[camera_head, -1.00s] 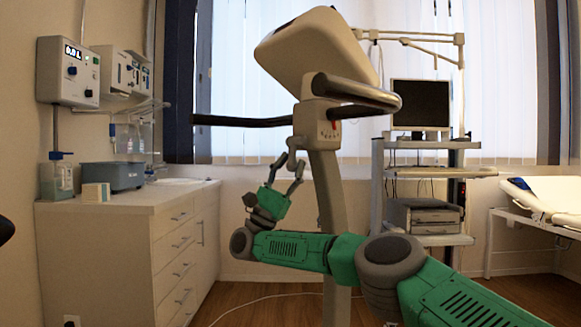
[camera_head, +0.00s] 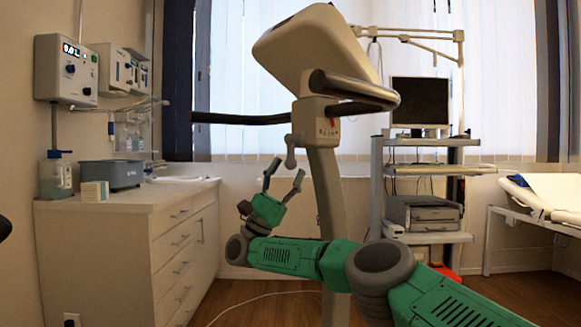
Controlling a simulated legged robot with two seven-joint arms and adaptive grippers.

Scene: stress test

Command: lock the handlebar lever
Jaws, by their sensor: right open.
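The handlebar (camera_head: 350,92) is dark and curved, mounted on a beige exercise-machine column (camera_head: 326,190) under a tilted console (camera_head: 313,47). A small grey lever (camera_head: 290,150) hangs down from the left side of the handlebar clamp. A red mark shows on the clamp's right side. My right gripper (camera_head: 285,173) is open and empty, its two grey fingers pointing up, just below the lever and apart from it. The green right arm crosses in front of the column's lower part and hides it. My left gripper is not in view; only a dark shape shows at the left edge.
A white drawer cabinet (camera_head: 166,245) stands at the left with a bottle, a blue-grey box and a small carton on top. Wall units (camera_head: 66,69) hang above it. A cart (camera_head: 428,170) with a monitor stands behind at the right, and a bed (camera_head: 545,195) is at the far right.

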